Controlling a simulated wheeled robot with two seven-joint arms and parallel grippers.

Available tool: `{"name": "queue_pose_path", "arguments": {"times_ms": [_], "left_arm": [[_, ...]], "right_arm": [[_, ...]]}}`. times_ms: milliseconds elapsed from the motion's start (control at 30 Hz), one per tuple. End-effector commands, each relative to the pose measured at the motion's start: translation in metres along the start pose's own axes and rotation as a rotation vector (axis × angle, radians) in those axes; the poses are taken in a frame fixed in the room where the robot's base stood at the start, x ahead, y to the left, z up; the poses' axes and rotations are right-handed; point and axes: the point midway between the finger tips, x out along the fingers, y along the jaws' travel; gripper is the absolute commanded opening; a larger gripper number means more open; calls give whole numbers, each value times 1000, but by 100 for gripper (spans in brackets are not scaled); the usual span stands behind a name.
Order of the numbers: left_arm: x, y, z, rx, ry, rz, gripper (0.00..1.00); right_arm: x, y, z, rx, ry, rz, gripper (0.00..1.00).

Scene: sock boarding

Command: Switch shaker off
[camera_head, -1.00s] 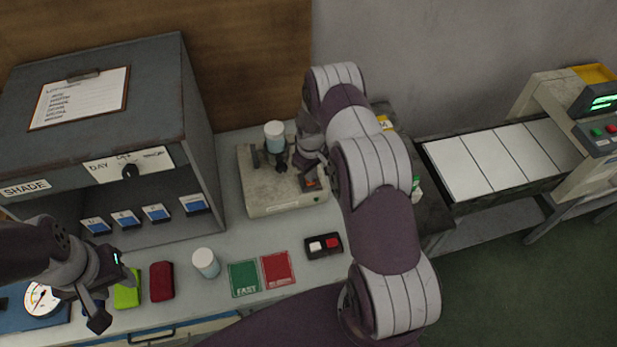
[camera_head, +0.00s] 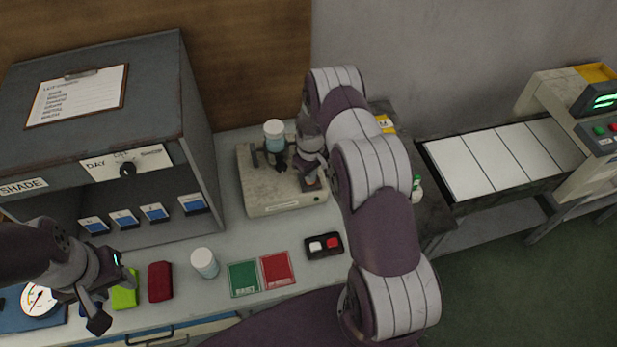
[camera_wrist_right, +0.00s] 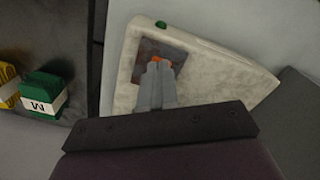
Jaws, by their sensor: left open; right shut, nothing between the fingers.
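The shaker (camera_head: 285,197) is a beige box on the bench, with a jar (camera_head: 274,133) with a blue-white body held upright in its clamp. In the right wrist view the shaker (camera_wrist_right: 205,75) shows a dark switch plate (camera_wrist_right: 172,55) with a small orange switch (camera_wrist_right: 157,59) and a green lamp (camera_wrist_right: 161,24) near its edge. My right gripper (camera_head: 309,184) is shut and empty, its fingertips at the orange switch and partly covering it; I cannot tell which way the switch is tipped. My left gripper (camera_head: 105,295) is open and empty at the lower left, away from the shaker.
A grey shade cabinet (camera_head: 200,140) stands left of the shaker. In front lie a white jar (camera_head: 205,263), green card (camera_head: 243,278), red card (camera_head: 278,268) and two-button box (camera_head: 324,245). Red and lime cloth bundles (camera_head: 160,281) lie near my left gripper. A conveyor (camera_head: 500,160) stands right.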

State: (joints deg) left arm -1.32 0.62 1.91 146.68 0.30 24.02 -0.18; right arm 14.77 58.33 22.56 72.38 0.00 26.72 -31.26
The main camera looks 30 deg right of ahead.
Motion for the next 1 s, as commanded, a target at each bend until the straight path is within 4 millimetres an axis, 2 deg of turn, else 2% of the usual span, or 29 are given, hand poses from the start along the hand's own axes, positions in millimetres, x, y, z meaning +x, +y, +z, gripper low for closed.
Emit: {"name": "queue_pose_path", "arguments": {"times_ms": [467,567,1000], "left_arm": [[4,0,0,0,0,0,43],[0,0,0,0,0,0,43],[-31,0,-4,0,0,0,43]], "right_arm": [[5,0,0,0,0,0,0],[-1,0,0,0,-1,0,0],[-51,0,0,0,0,0,0]]}}
